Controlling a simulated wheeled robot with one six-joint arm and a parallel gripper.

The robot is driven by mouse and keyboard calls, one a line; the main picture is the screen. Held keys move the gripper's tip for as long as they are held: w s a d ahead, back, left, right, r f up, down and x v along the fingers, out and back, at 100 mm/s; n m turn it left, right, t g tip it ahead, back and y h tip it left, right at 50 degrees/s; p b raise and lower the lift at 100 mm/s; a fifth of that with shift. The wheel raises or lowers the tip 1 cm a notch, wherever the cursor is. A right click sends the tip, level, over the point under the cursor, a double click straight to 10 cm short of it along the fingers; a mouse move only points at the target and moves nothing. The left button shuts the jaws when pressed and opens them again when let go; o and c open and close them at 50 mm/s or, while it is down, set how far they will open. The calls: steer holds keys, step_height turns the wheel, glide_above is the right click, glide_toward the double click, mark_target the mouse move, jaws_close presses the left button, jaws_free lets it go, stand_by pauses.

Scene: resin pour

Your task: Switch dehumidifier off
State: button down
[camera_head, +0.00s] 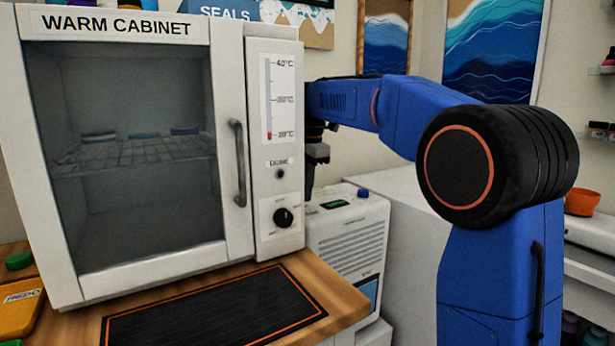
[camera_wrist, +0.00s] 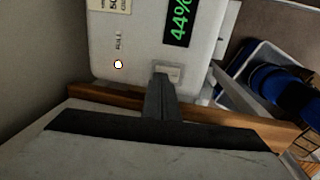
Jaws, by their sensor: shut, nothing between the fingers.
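The dehumidifier (camera_head: 347,240) is a white unit with a grilled front, standing behind and right of the warm cabinet. Its top panel (camera_wrist: 145,30) fills the upper part of the wrist view, with a green display (camera_wrist: 180,22) reading 44%. A small round light (camera_wrist: 118,64) glows whitish beside a small printed label. A pale rectangular switch (camera_wrist: 168,72) lies at the panel's near edge. My gripper (camera_wrist: 160,78) is shut and empty, its tip over or beside this switch and partly covering it; I cannot tell if they touch.
The warm cabinet (camera_head: 225,150) stands close left of my arm on a wooden bench (camera_head: 345,300) with a dark mat (camera_head: 210,310). A white container with blue items (camera_wrist: 270,88) is at the right of the wrist view. An orange bowl (camera_head: 582,202) sits on the right.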

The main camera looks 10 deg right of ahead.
steer(key=shift+w+f, duration=0.1)
steer(key=shift+f, duration=0.8)
steer(key=shift+w+f, duration=0.1)
steer(key=shift+f, duration=0.1)
steer(key=shift+s+d+r, duration=0.1)
steer(key=shift+s+d, duration=0.05)
steer(key=shift+s, duration=0.6)
steer(key=shift+r, duration=0.1)
